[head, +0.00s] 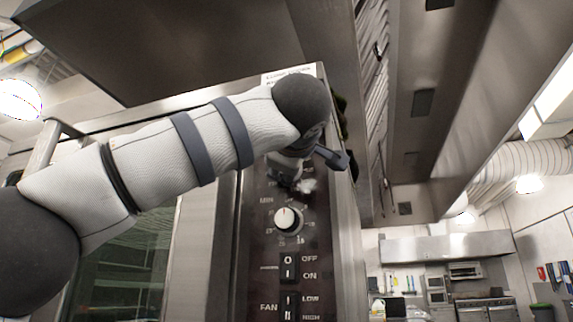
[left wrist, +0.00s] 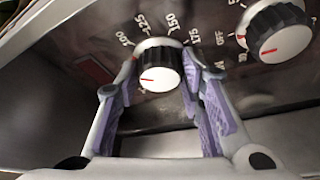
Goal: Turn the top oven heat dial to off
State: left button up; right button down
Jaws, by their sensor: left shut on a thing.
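The top heat dial (left wrist: 160,68) is a black ridged knob with a white face and a red line. The line points to the left in the left wrist view, and numbers from 100 to 175 are printed around the dial. My left gripper (left wrist: 160,88) has its purple-padded fingers on either side of this knob and is shut on it. In the head view my left gripper (head: 293,180) is at the upper part of the dark oven panel (head: 262,240) and hides most of the top dial. My right gripper is not in view.
A second dial (head: 288,219) is just below on the panel; it also shows in the left wrist view (left wrist: 278,36), close to the gripper. Lower are a power switch (head: 288,267) and a fan switch (head: 289,307). A metal hood (head: 190,45) hangs overhead.

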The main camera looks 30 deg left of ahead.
pick_arm(q)
jog(key=shift+d+r+n+g+h, duration=0.15)
jog(key=shift+n+g, duration=0.25)
jog(key=shift+n, duration=0.75)
jog(key=shift+a+r+n+g+h, duration=0.1)
jog(key=shift+n+g, duration=0.3)
jog(key=shift+n, duration=0.7)
jog(key=shift+d+r+n+g+h, duration=0.15)
jog(key=shift+n+g, duration=0.25)
jog(key=shift+n, duration=0.75)
jog(key=shift+a+f, duration=0.1)
jog(key=shift+a, duration=0.05)
jog(key=o, duration=1.2)
jog(key=shift+c, duration=0.2)
jog(key=v, duration=1.2)
